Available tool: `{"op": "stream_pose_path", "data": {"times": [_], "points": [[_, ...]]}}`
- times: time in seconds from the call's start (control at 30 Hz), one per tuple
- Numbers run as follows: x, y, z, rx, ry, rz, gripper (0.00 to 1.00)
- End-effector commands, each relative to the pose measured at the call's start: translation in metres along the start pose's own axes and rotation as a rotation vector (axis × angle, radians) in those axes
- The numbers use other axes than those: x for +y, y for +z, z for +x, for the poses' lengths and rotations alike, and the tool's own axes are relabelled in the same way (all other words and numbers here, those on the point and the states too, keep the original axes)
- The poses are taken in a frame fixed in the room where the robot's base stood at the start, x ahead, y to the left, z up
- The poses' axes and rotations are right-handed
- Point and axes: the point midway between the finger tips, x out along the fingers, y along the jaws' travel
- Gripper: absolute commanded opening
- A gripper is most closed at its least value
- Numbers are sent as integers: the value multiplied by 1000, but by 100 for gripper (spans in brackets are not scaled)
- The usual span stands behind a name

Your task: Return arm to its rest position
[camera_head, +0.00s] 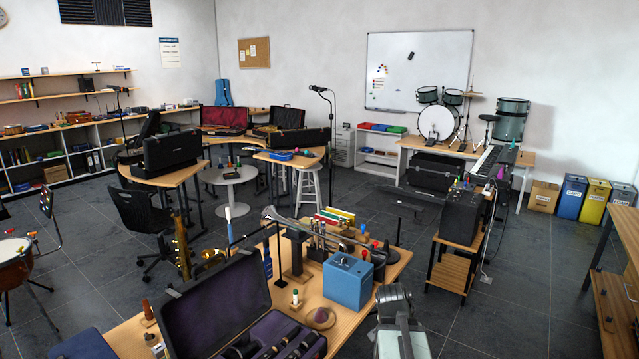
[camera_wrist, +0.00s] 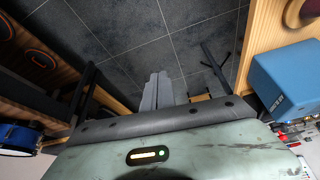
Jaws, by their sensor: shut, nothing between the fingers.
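My gripper (camera_wrist: 157,80) shows in the wrist view as two grey fingers side by side, shut and empty, over the dark tiled floor. They appear just beyond the dark front edge of my own pale green body. In the head view my arm is folded low at the bottom, right of the front table; I cannot make out the fingertips there. My gripper touches no object that I can see.
A wooden table (camera_head: 355,318) bears an open instrument case (camera_head: 215,305) and a blue box (camera_head: 348,281), which also shows in the wrist view (camera_wrist: 285,78). A black amplifier (camera_head: 461,215) stands on a wooden stand at right. Tiled floor (camera_head: 520,300) is clear at the right.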

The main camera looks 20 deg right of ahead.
Motion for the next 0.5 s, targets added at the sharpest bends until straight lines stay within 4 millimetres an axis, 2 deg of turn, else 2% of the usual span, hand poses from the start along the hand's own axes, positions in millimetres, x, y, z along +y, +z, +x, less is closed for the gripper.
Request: {"op": "stream_pose_path", "data": {"times": [0.03, 0.1, 0.23, 0.3, 0.4, 0.43, 0.5], "points": [[-37, 30, -12, -21, -33, -92, 0], [-78, 71, -27, -52, -71, -219, 0], [-134, 150, -57, -113, -134, -455, 0], [-155, 192, -73, -148, -163, -582, 0], [-171, 245, -93, -208, -199, -766, 0], [-172, 259, -98, -231, -209, -827, 0], [-162, 273, -102, -303, -231, -962, 0]]}}
